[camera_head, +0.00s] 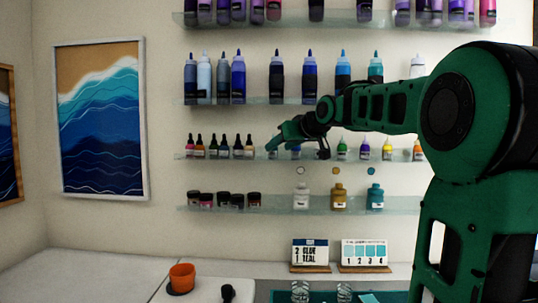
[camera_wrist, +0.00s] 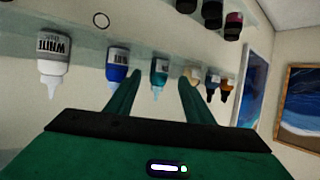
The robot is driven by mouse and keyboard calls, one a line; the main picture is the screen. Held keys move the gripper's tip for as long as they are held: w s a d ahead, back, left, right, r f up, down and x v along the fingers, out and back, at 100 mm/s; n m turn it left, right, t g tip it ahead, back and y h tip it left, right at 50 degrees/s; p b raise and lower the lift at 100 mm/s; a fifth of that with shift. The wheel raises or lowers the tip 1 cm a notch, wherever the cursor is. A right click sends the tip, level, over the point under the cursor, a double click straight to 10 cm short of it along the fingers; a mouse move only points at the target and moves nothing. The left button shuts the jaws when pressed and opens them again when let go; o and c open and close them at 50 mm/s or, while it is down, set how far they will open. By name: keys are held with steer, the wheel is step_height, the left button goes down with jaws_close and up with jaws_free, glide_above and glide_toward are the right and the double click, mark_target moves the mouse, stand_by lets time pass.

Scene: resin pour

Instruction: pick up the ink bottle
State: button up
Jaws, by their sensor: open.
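In the wrist view, which is upside down, a small teal bottle (camera_wrist: 159,72) with a pale nozzle shows between the two fingers of my gripper (camera_wrist: 158,80). The fingers are apart, with gaps on both sides of the bottle; how deep it sits between them is unclear. A blue bottle (camera_wrist: 117,66) and a bottle labelled WHITE (camera_wrist: 54,56) are to its left. Which one is the ink bottle is not marked. In the head view, my gripper (camera_head: 298,136) is at the small-bottle shelf and hides part of that row.
The small-bottle glass shelf (camera_head: 220,157) also bears several dark-capped bottles (camera_head: 213,147) at left and green (camera_head: 342,150), purple and yellow ones at right. Large bottles stand above; jars (camera_head: 224,199) stand below. An orange cup (camera_head: 182,276) stands on the counter.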

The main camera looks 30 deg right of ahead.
mark_target(275, 149)
steer(key=x, duration=0.4)
steer(key=shift+w+d+f, duration=0.1)
steer(key=shift+w, duration=0.15)
steer(key=c, duration=1.1)
steer(key=shift+c, duration=0.2)
steer(key=shift+r, duration=0.65)
step_height(275, 149, up, 2)
steer(key=shift+r, duration=0.25)
steer(key=s+a+r, duration=0.4)
steer(key=a+r, duration=0.3)
steer(key=a, duration=0.4)
steer(key=shift+s, duration=0.15)
